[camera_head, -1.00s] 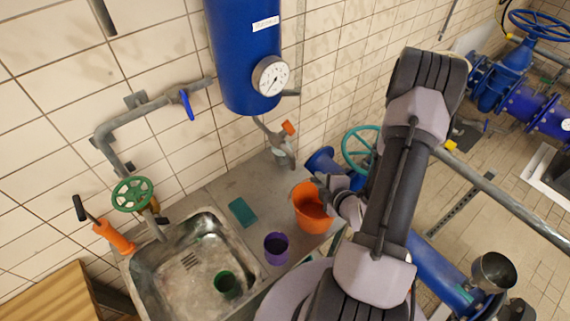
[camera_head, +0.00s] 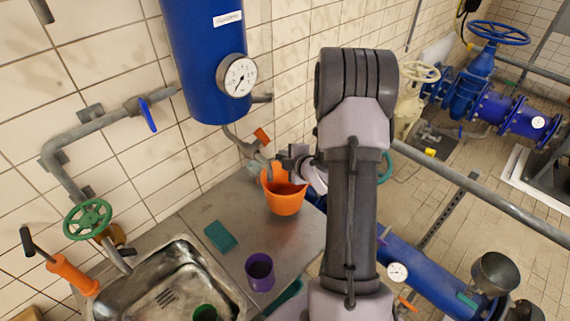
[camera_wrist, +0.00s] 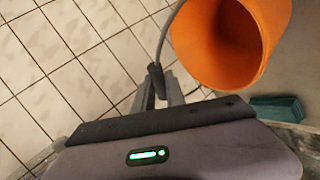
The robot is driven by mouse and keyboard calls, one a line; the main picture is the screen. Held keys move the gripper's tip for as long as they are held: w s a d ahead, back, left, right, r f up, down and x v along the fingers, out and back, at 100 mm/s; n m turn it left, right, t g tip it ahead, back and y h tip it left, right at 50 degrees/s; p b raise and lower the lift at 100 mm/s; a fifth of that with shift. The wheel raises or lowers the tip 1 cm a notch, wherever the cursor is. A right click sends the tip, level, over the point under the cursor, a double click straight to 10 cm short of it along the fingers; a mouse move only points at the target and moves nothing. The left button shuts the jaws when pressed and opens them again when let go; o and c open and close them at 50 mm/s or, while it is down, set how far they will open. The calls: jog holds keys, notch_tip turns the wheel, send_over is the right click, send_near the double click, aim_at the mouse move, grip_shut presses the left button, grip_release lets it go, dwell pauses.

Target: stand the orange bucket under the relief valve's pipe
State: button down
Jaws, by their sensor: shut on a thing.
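The orange bucket (camera_head: 284,198) is at the back right of the steel counter, open top up. My gripper (camera_head: 287,163) is at its rim. In the wrist view, the bucket (camera_wrist: 225,60) fills the upper right, and my gripper (camera_wrist: 158,78) is shut on its thin grey handle, beside the bucket. The relief valve (camera_head: 250,150) with its orange cap is on the wall side below the blue tank. Its short pipe (camera_head: 266,168) comes down at the bucket's left rim. I cannot tell whether the bucket's base touches the counter.
The blue tank (camera_head: 205,60) with a gauge hangs above. A teal block (camera_head: 220,237) and a purple cup (camera_head: 260,272) are on the counter (camera_head: 228,205). The sink (camera_head: 165,285) is at left. A blue pipe (camera_head: 425,275) runs at right.

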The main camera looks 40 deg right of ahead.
notch_tip(320, 180, down, 3)
jog(key=shift+s, duration=0.1)
jog(key=c, duration=1.4)
grip_release()
jog(key=shift+o, duration=0.2)
jog(key=shift+s+r, duration=0.1)
